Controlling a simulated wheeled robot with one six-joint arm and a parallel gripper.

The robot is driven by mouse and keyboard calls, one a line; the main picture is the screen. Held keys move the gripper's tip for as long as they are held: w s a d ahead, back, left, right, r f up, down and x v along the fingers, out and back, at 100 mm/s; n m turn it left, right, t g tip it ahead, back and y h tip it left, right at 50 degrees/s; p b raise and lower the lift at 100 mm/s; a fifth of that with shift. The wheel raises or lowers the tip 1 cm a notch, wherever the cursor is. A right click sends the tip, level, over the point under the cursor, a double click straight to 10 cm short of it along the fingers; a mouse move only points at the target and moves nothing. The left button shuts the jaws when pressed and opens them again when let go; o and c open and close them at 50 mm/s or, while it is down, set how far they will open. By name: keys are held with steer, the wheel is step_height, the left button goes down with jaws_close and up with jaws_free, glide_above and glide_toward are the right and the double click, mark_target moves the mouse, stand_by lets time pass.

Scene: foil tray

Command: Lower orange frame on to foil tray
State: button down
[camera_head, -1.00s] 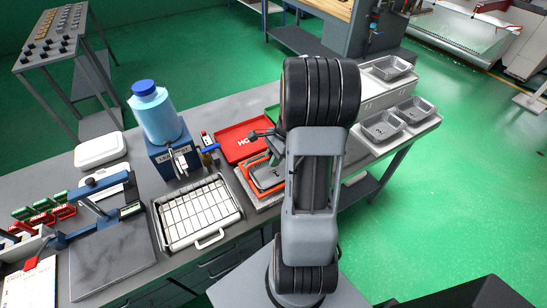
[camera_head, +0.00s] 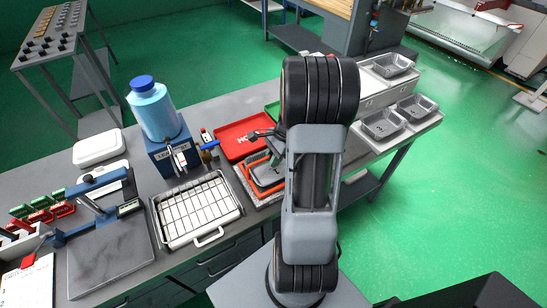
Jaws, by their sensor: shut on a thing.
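The orange frame (camera_head: 246,173) is right of the white gridded tray, partly behind my arm. It surrounds the grey foil tray (camera_head: 266,176), whose right part is hidden. I cannot tell whether the frame touches the tray's rim. A grey block shows below the frame's near edge. My gripper (camera_head: 264,136) shows only in part as a dark piece left of my arm, above the frame's far side. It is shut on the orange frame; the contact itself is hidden.
A red tray (camera_head: 243,139) lies just behind. A blue bottle (camera_head: 155,108) on a labelled stand is at the left. The white gridded tray (camera_head: 197,211) is close on the near left. More foil trays (camera_head: 384,125) stand at the right end of the bench.

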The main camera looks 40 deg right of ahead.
steer(key=shift+f+b, duration=0.35)
steer(key=shift+f, duration=0.2)
steer(key=c, duration=1)
jaws_free()
steer(key=shift+o, duration=0.2)
steer(key=shift+r, duration=0.15)
steer(key=v, duration=1.3)
steer(key=shift+d+r, duration=0.2)
steer(key=shift+r, duration=0.1)
